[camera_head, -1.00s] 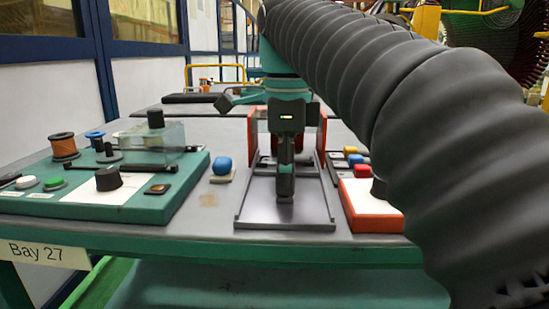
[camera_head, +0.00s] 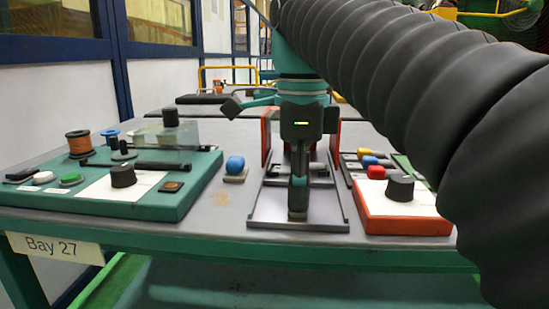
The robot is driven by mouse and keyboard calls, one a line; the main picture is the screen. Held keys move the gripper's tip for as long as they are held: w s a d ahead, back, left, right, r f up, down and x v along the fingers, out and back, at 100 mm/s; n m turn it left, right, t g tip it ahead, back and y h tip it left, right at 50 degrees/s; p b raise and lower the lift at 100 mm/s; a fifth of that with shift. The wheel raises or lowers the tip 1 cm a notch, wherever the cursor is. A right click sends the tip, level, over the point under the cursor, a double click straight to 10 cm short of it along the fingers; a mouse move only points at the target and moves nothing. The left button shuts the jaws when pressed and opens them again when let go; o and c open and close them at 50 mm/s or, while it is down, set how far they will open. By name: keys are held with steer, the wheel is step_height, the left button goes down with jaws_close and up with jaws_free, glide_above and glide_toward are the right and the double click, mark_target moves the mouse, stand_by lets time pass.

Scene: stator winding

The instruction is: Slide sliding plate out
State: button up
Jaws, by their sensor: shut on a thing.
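The grey sliding plate (camera_head: 324,200) lies flat between two thin rails on the table, in front of an orange-sided stand (camera_head: 335,141). My gripper (camera_head: 298,214) points straight down over the plate, close to the front end of the rails. It is shut on the sliding plate. The exact spot of the grip is hidden behind the fingers. A grey crossbar (camera_head: 318,169) runs across the rails behind the fingers.
A blue knob (camera_head: 235,165) on a small base stands left of the rails. A green board (camera_head: 140,205) with spools and black knobs lies further left. A red box (camera_head: 405,221) with a black knob stands close on the right. The table's front edge is near.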

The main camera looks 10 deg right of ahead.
steer(key=shift+s+a, duration=0.1)
steer(key=shift+s, duration=0.1)
steer(key=o, duration=0.8)
steer(key=shift+o, duration=0.2)
steer(key=shift+s, duration=0.1)
step_height(320, 180, up, 6)
steer(key=p, duration=0.6)
